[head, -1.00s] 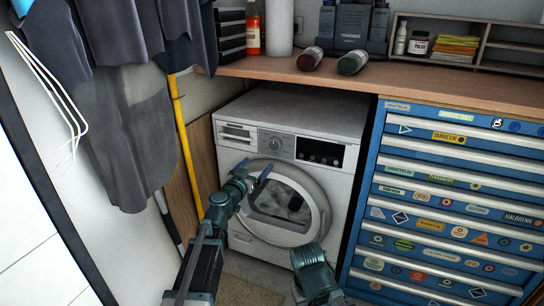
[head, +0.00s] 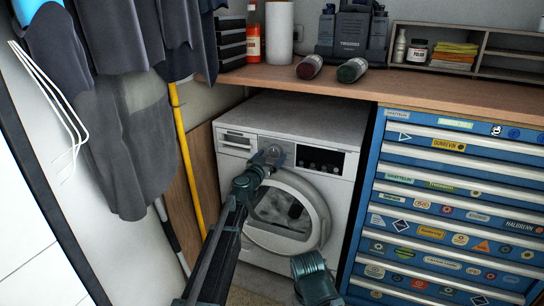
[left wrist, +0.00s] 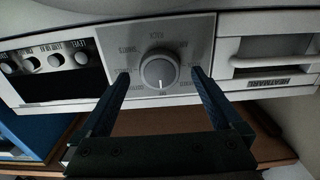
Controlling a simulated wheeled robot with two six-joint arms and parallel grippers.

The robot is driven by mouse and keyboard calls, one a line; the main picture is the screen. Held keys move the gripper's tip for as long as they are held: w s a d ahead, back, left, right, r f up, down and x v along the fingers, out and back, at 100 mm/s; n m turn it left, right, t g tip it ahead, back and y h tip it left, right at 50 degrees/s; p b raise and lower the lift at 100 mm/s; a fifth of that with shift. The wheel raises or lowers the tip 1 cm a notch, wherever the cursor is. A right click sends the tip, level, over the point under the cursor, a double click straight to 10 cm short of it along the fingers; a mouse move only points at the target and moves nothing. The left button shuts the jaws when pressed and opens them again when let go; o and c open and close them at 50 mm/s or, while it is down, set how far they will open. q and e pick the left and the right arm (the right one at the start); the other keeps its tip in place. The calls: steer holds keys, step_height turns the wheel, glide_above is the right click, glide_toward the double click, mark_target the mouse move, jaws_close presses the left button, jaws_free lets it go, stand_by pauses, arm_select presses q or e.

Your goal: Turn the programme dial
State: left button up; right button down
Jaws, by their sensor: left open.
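The programme dial (left wrist: 159,70) is a round grey knob with a light pointer line, on a grey panel with printed words around it. It is on the front of the white washing machine (head: 308,118). In the left wrist view, my left gripper (left wrist: 160,75) is open, with one finger on each side of the dial and a gap to it on both sides. I cannot tell how far the fingertips are from the panel. In the head view, my left gripper (head: 267,157) is in front of the dial and largely covers it. The right gripper is not in view; only part of my right arm shows.
A dark display (head: 320,159) is right of the dial, and the detergent drawer (head: 238,141) is left. The round door (head: 290,212) is shut below. A blue drawer chest (head: 450,205) stands close on the right.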

arm_select(q)
steer(key=shift+w+d, duration=0.25)
steer(key=shift+w, duration=0.4)
steer(key=c, duration=1.4)
steer(key=shift+n, duration=0.3)
steer(key=n, duration=0.3)
steer(key=shift+n, duration=2.6)
